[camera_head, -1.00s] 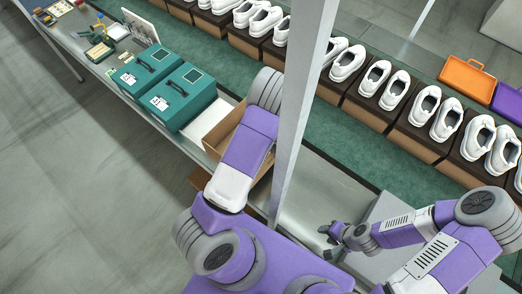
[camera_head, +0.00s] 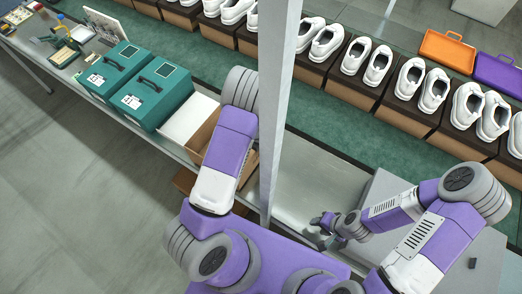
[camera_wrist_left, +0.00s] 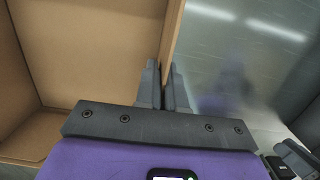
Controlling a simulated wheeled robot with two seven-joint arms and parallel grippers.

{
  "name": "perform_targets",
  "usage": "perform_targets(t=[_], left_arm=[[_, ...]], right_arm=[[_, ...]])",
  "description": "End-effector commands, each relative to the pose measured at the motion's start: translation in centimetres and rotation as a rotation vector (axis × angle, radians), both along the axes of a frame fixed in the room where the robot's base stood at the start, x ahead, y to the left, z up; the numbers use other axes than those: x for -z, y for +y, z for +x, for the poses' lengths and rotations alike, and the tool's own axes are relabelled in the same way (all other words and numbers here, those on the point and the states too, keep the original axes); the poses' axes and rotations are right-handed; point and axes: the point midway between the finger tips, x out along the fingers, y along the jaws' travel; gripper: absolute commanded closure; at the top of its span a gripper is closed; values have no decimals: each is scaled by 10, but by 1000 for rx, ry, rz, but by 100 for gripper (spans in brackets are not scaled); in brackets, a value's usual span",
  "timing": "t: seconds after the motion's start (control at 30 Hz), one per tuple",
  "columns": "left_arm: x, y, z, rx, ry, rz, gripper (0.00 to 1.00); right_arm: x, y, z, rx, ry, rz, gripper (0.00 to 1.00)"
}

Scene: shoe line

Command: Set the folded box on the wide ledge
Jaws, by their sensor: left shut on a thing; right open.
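An open brown cardboard box (camera_head: 205,137) sits on the grey ledge beside my left forearm, which partly covers it. In the left wrist view, the box (camera_wrist_left: 90,50) fills the left side, its inside facing the camera. My left gripper (camera_wrist_left: 165,78) is shut on its thin upright wall, with one finger on each side. That gripper is hidden behind my arm in the head view. My right gripper (camera_head: 318,231) is open and empty, low over the grey surface (camera_head: 310,178) right of the post. I cannot tell which surface is the wide ledge.
A grey upright post (camera_head: 281,90) stands close to the box and my left arm. Two teal cases (camera_head: 157,97) and a white panel (camera_head: 187,119) sit left of the box. White shoes on boxes line the green conveyor (camera_head: 225,72) behind. Orange (camera_head: 446,52) and purple cases lie far right.

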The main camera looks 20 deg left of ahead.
Motion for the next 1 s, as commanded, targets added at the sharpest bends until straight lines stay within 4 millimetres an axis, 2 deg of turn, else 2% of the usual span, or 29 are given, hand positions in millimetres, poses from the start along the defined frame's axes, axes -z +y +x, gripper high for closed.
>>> perform_targets(t=[0.03, 0.1, 0.5, 0.53, 0.7, 1.0], left_arm=[[11, 0, 0, -1, -1, 0, 100], [16, 0, 0, -1, -1, 0, 100], [18, 0, 0, -1, 0, 0, 100], [19, 0, 0, -1, 0, 0, 90], [18, 0, 0, -1, 0, 0, 66], [16, 0, 0, 0, 0, 0, 66]], right_arm=[[12, 0, 0, 0, 0, 0, 57], [16, 0, 0, 0, 1, 0, 57], [17, 0, 0, 0, 0, 0, 57], [17, 0, 0, 0, 0, 0, 57], [16, 0, 0, 0, 0, 0, 57], [15, 0, 0, 0, 0, 0, 57]])
